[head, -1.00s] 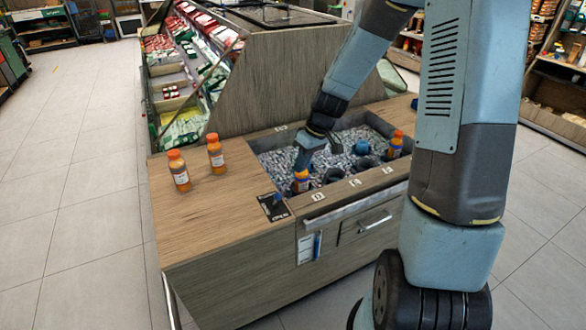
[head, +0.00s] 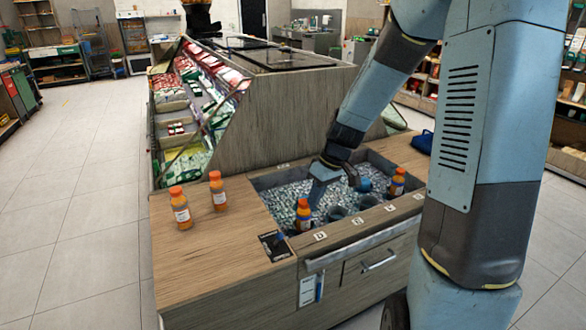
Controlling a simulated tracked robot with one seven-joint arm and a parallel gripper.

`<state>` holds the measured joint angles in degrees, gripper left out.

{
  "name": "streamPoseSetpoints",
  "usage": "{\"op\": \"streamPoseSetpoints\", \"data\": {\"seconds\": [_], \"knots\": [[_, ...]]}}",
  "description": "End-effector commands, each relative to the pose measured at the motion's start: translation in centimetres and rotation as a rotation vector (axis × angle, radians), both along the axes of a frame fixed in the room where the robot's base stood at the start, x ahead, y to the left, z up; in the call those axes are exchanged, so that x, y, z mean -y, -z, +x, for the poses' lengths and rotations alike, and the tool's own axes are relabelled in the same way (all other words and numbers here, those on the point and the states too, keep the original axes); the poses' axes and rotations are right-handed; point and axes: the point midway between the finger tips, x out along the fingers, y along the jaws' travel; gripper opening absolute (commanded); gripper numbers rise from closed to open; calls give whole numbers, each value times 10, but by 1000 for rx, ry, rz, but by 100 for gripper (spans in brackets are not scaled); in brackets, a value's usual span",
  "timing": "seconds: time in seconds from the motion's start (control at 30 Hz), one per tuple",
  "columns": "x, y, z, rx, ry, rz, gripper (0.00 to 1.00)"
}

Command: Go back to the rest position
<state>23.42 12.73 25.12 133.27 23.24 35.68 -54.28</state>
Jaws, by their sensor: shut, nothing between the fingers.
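That bottle stands upright at the bin's front left. A second bottle (head: 397,183) stands at the bin's right side. Two more orange-capped bottles, a left one (head: 180,210) and a right one (head: 217,191), stand upright on the wooden counter left of the bin. My fingertips are small and partly unclear in this view.
The bin (head: 352,244) has a raised front rim with letter labels. Dark round holders (head: 337,213) sit in the ice between its bottles. A dark card (head: 274,246) lies on the counter (head: 215,250). A tall display case (head: 270,120) stands behind. Open floor lies left.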

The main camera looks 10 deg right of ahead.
Motion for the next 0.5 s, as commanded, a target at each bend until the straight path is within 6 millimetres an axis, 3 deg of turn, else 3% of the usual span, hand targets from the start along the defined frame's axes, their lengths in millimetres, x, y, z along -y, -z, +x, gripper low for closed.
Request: {"op": "streamPoseSetpoints", "data": {"seconds": [0.5], "knots": [[17,-101,-53,101,200,-166,0]]}}
